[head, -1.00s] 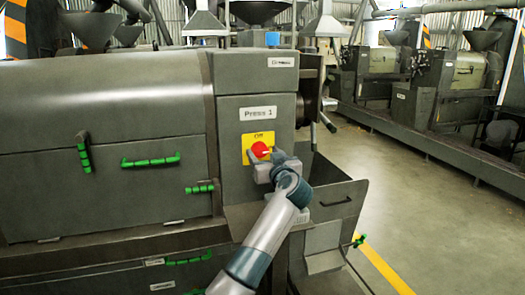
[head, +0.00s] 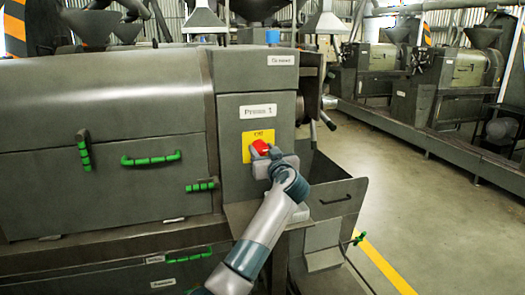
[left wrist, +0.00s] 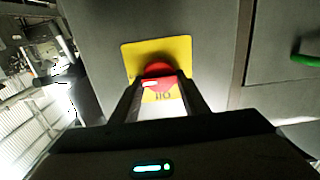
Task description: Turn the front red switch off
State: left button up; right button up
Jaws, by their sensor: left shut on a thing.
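The red switch (head: 260,147) sits on a yellow plate (head: 248,150) on the front of the grey press marked "Press 1". In the left wrist view the red switch (left wrist: 160,75) shows between the two fingers, in front of the yellow plate (left wrist: 128,58). My left gripper (head: 268,156) is at the switch and shut on it; its fingers (left wrist: 158,88) lie along both sides of the knob. The lower part of the switch is hidden by the gripper in the head view. My right gripper is not in view.
Green handles (head: 150,159) stick out from the press panels left of the switch. A grey open bin (head: 338,196) stands below right of it. More presses (head: 375,75) stand at the back right, with clear floor (head: 430,210) before them.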

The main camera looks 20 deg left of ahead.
pick_arm(q)
jog(key=shift+r+n+p, duration=0.15)
jog(key=shift+n+p, duration=0.55)
jog(key=shift+p, duration=0.3)
jog(key=n+p, duration=0.5)
jog(key=shift+s+a+n, duration=0.1)
jog(key=shift+n, duration=0.3)
jog(key=n, duration=0.1)
jog(key=n+p, duration=0.1)
jog(key=n, duration=0.1)
jog(key=shift+f+n+p, duration=0.25)
jog(key=shift+n+p, duration=0.1)
jog(key=shift+n, duration=0.05)
jog(key=n, duration=0.3)
jog(key=shift+a+f, duration=0.1)
jog(key=shift+f, duration=0.05)
jog(key=shift+n, duration=1.1)
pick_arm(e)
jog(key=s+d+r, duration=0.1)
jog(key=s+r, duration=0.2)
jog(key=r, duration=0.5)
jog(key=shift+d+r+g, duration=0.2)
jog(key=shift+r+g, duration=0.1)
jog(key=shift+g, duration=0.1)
pick_arm(q)
jog(key=shift+f, duration=0.1)
